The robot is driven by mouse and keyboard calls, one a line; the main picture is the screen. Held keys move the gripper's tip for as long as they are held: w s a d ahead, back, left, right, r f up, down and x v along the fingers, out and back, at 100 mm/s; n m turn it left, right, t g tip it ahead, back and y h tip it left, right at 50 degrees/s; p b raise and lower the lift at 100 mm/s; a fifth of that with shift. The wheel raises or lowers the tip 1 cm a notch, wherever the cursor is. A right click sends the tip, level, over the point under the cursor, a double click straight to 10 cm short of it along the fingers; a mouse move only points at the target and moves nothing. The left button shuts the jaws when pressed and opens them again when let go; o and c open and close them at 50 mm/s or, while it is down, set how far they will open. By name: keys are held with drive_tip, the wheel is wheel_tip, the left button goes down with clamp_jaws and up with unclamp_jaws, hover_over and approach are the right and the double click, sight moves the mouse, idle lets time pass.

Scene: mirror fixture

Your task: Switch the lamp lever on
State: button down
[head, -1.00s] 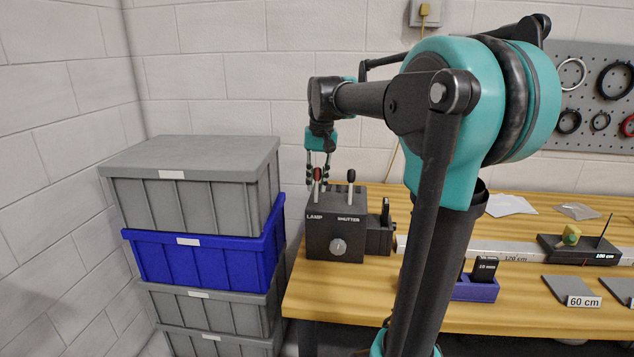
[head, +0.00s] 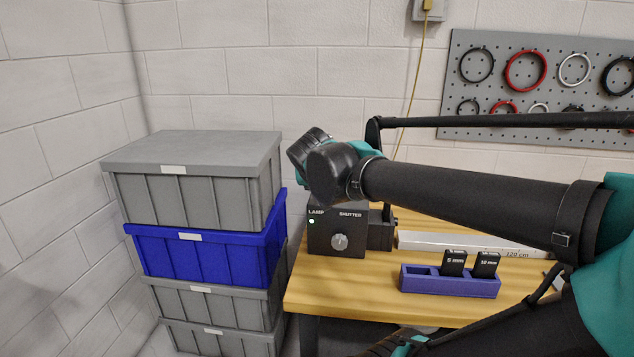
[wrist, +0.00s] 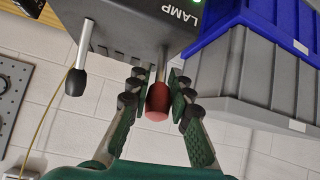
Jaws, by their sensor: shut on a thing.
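The lamp box (head: 337,240) stands at the left end of the bench, with LAMP and SHUTTER labels, a round knob and a lit green light (head: 311,221). In the wrist view, the red-tipped lamp lever (wrist: 158,98) sits between the fingers of my gripper (wrist: 154,84), which is shut on it. The black-tipped shutter lever (wrist: 77,78) stands apart, to the left in the wrist view. In the head view my arm hides the levers and the gripper fingers.
Stacked grey and blue crates (head: 205,250) stand left of the bench. A pegboard (head: 540,90) with rings hangs behind.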

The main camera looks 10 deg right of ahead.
drive_tip(key=shift+s+a+f+t, duration=0.15)
drive_tip(key=shift+s+f+t, duration=0.2)
drive_tip(key=shift+t, duration=0.55)
drive_tip(key=shift+s+r+h, duration=0.1)
drive_tip(key=shift+h, duration=0.2)
drive_tip(key=c, duration=1.4)
unclamp_jaws()
drive_tip(key=shift+o, duration=0.2)
drive_tip(key=v, duration=1.2)
